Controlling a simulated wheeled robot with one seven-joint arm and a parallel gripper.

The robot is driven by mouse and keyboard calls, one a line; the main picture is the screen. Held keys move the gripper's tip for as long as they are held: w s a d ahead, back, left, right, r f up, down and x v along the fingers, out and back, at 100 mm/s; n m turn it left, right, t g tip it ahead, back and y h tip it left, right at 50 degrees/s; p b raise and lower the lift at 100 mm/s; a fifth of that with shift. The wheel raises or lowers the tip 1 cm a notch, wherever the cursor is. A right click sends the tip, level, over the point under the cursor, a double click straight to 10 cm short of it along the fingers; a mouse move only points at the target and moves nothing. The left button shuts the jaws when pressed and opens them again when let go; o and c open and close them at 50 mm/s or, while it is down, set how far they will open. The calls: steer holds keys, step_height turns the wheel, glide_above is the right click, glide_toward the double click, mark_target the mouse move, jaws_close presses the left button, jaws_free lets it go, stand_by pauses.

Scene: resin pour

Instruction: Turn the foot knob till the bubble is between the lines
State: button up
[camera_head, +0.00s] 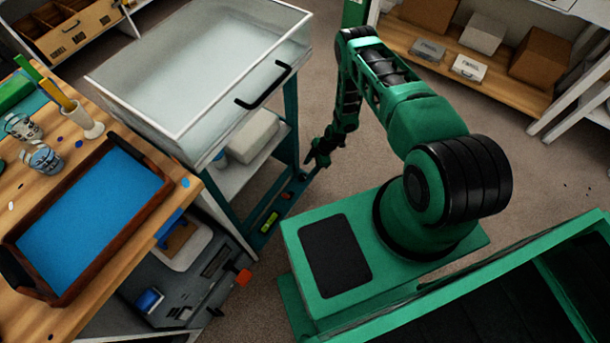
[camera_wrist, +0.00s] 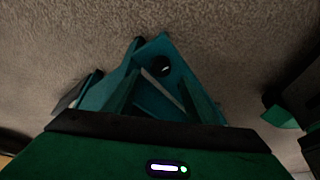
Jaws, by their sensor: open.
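The spirit level (camera_head: 269,222) is a small yellow-green vial on the low teal rail of the glass-topped stand. Its bubble and lines are too small to make out. My gripper (camera_head: 318,160) is low beside the stand's near right leg, at the far end of the rail. In the wrist view my gripper (camera_wrist: 160,78) is open, its two fingers apart and empty. A dark round knob (camera_wrist: 161,67) shows on the teal corner piece beyond the fingers. It looks apart from them, though the exact gap is unclear.
The glass-topped stand (camera_head: 205,70) has a handle at its front. A wooden table (camera_head: 85,110) with a blue-filled tray (camera_head: 117,137) and cups stands left. Shelves with boxes (camera_head: 540,57) stand back right. Carpet lies between.

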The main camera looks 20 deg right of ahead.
mark_target(304, 175)
steer(key=x, duration=0.6)
steer(key=shift+f, duration=0.3)
steer(key=c, duration=1)
steer(key=shift+c, duration=0.2)
